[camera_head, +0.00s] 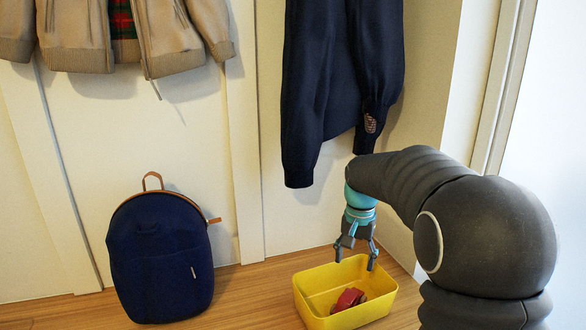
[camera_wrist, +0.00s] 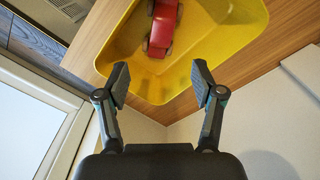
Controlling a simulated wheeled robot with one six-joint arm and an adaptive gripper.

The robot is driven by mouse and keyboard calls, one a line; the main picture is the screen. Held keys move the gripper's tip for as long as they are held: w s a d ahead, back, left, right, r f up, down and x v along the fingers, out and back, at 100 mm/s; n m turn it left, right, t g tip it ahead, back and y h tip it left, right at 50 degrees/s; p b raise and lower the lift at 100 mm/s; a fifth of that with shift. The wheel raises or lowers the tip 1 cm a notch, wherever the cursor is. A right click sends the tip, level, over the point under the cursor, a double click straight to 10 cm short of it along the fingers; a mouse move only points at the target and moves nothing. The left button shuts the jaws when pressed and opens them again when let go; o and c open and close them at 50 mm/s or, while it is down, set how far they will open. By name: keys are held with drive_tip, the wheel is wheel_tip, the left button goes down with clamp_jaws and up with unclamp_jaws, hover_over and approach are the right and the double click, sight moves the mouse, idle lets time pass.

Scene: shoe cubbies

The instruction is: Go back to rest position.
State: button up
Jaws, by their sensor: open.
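My gripper (camera_head: 355,258) is open and empty, pointing down above the yellow bin. It also shows in the wrist view (camera_wrist: 158,82), with its two fingers spread apart. The yellow bin (camera_head: 312,312) stands on the wooden surface at the lower middle of the head view. Its wall shows in the wrist view (camera_wrist: 235,62). A red toy car (camera_head: 348,299) lies inside the bin. In the wrist view the red toy car (camera_wrist: 163,25) lies beyond the fingertips, apart from them.
A dark blue backpack (camera_head: 160,255) stands against the back panel at the left. A beige jacket (camera_head: 125,35) and a dark navy sweater (camera_head: 330,85) hang above. A wall edge (camera_head: 500,85) rises at the right. Bare wooden surface (camera_head: 245,298) lies between backpack and bin.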

drive_tip(key=s+r+n+t, duration=0.2)
drive_tip(key=s, duration=1.3)
drive_tip(key=s+r+n+t, duration=0.2)
drive_tip(key=s+t, duration=0.1)
drive_tip(key=s, duration=1.1)
drive_tip(key=shift+s+n, duration=0.35)
drive_tip(key=shift+n, duration=0.05)
